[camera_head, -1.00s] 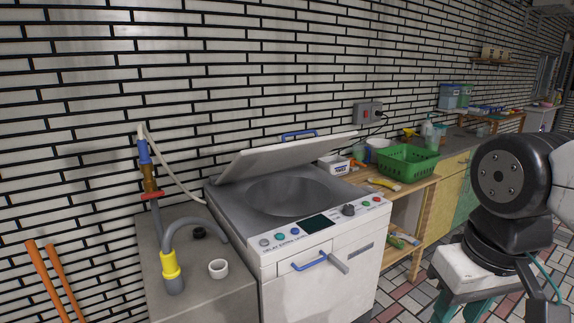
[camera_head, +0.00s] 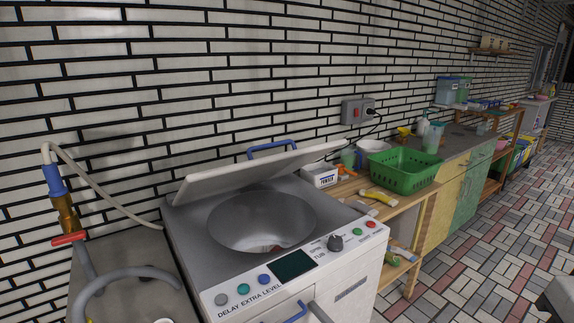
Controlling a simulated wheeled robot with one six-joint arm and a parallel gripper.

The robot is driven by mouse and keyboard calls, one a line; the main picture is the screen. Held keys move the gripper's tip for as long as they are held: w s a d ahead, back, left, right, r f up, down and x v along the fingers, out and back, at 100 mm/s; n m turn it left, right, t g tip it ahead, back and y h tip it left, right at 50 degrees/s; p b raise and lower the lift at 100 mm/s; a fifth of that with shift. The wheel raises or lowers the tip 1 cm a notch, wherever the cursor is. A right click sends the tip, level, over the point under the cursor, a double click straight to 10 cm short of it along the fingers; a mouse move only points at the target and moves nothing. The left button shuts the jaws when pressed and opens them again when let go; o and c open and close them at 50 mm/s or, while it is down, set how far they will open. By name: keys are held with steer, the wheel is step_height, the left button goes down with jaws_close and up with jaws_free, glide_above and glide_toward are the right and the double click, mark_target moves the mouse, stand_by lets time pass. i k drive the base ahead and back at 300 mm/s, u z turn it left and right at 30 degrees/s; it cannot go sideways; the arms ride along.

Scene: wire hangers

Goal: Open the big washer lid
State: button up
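The big washer (camera_head: 285,270) is a white top-loader with a dark display, coloured buttons and a knob on its front panel. Its white lid (camera_head: 260,171) is raised and tilted, standing partly open over the round metal drum (camera_head: 262,222). A blue handle (camera_head: 272,147) sticks up behind the lid's upper edge. Another blue handle (camera_head: 296,312) shows low on the washer's front, cut by the picture's bottom edge. My gripper is not in view.
A wooden bench to the right holds a green basket (camera_head: 405,171), a white powder box (camera_head: 320,175) and a white bowl (camera_head: 374,147). A grey counter with a hose (camera_head: 125,278) and pipe fittings stands left.

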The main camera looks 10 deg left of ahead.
mark_target(207, 184)
steer(key=u, duration=0.05)
steer(key=i, duration=0.7)
steer(key=u, duration=0.85)
steer(key=i, duration=0.5)
steer(key=u, duration=0.6)
